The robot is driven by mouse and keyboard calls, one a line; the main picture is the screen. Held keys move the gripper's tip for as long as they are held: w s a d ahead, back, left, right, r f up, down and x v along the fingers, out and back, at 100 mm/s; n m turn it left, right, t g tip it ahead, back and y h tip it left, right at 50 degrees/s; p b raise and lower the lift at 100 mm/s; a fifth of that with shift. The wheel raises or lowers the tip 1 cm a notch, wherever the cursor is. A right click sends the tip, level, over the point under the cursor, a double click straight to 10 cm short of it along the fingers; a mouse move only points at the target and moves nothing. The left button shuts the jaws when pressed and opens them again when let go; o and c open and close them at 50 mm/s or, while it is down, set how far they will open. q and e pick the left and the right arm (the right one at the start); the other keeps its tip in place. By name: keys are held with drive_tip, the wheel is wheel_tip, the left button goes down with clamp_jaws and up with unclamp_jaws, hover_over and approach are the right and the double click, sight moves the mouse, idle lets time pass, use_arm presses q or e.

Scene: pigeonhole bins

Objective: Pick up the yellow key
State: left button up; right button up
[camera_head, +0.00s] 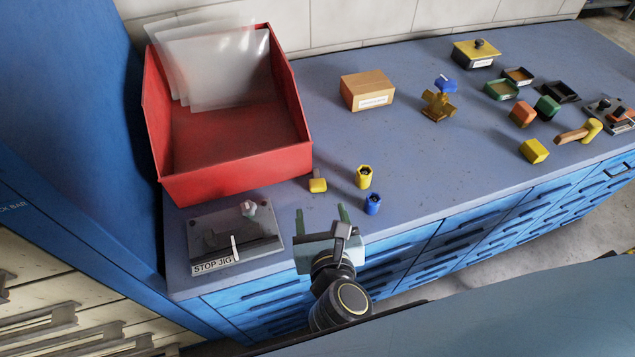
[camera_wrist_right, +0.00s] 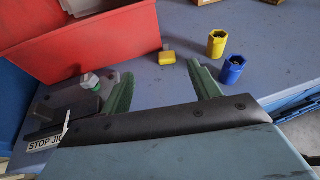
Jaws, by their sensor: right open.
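A small yellow piece with a short stub on top, which looks like the yellow key (camera_head: 317,185), lies on the blue bench by the front right corner of the red bin. In the right wrist view the key (camera_wrist_right: 167,58) is just beyond the fingertips, roughly between their lines. My right gripper (camera_head: 321,212) is open and empty, its green fingers apart and pointing toward the key without touching it. In the right wrist view the gripper (camera_wrist_right: 160,74) also shows nothing between its fingers. My left gripper is not in view.
A yellow socket (camera_head: 364,177) and a blue socket (camera_head: 372,204) stand right of the key. The red bin (camera_head: 235,176) with clear sheets is behind left. The stop jig (camera_head: 215,245) lies left of my gripper. Several blocks and trays, including a wooden box (camera_head: 367,90), sit farther right.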

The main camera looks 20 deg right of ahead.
drive_tip(key=shift+s+f+m+g, duration=0.2)
drive_tip(key=shift+f+m+g, duration=0.15)
drive_tip(key=shift+f, duration=0.25)
drive_tip(key=shift+w+f, duration=0.2)
drive_tip(key=shift+f, duration=0.15)
approach(317, 183)
drive_tip(key=shift+b+x, duration=0.4)
drive_tip(key=shift+x, duration=0.8)
drive_tip(key=b+x, duration=0.1)
drive_tip(key=x, duration=0.4)
drive_tip(key=shift+w+d+f, duration=0.15)
drive_tip(key=shift+w+f, duration=0.05)
drive_tip(key=shift+w, duration=0.05)
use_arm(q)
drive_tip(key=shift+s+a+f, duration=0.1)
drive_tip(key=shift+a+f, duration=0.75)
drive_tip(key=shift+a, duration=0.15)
use_arm(e)
drive_tip(key=c, duration=1.1)
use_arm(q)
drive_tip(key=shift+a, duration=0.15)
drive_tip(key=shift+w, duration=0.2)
use_arm(e)
drive_tip(key=shift+r, duration=0.1)
